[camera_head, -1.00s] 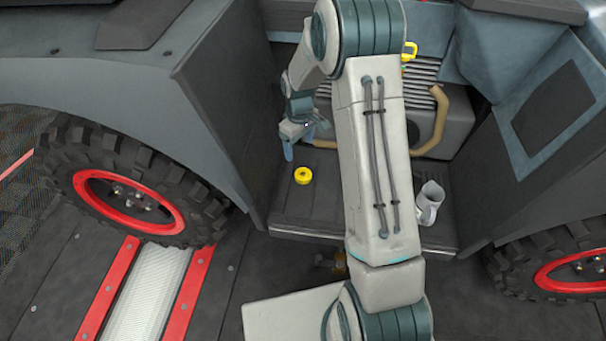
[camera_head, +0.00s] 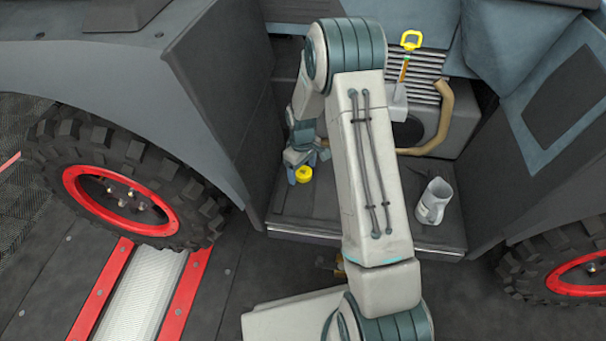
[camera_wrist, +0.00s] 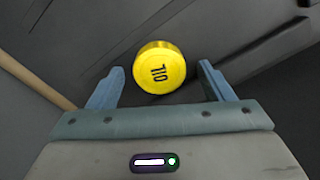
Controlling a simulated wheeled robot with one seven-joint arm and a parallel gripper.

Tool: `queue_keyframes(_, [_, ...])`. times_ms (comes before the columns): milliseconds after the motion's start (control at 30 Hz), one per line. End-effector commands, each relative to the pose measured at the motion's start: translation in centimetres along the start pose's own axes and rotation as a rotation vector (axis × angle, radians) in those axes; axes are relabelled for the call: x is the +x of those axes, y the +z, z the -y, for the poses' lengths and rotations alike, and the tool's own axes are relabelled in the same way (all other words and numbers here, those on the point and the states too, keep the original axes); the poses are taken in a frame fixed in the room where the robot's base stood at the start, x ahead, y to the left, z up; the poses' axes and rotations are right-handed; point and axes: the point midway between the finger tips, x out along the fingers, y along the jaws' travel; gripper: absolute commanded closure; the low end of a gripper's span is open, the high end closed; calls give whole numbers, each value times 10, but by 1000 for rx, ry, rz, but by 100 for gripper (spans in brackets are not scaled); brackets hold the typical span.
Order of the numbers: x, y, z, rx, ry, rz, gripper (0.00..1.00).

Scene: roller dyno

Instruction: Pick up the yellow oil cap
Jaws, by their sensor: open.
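The yellow oil cap (camera_head: 304,174) lies on the dark floor of the vehicle's bay, near its left wall. In the wrist view the cap (camera_wrist: 160,68) is round, with "OIL" on its top face. My gripper (camera_wrist: 160,82) is open, one finger at each side of the cap's near edge, with a gap on both sides. In the head view my gripper (camera_head: 298,170) is right at the cap and partly covers it.
A grey-white jug (camera_head: 434,201) stands on the bay floor at the right. A yellow-handled dipstick (camera_head: 410,42) rises by the engine block, and a tan hose (camera_head: 440,122) curves beside it. A dark wall (camera_head: 262,150) stands close on the left.

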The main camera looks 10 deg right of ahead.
Motion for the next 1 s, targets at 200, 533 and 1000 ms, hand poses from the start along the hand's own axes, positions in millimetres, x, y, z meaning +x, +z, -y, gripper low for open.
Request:
queue_keyframes(200, [-2,0,0,0,1,-1,43])
queue_keyframes(533, [-2,0,0,0,0,-1,74])
queue_keyframes(1000, [-47,-1,0,0,1,-3,74])
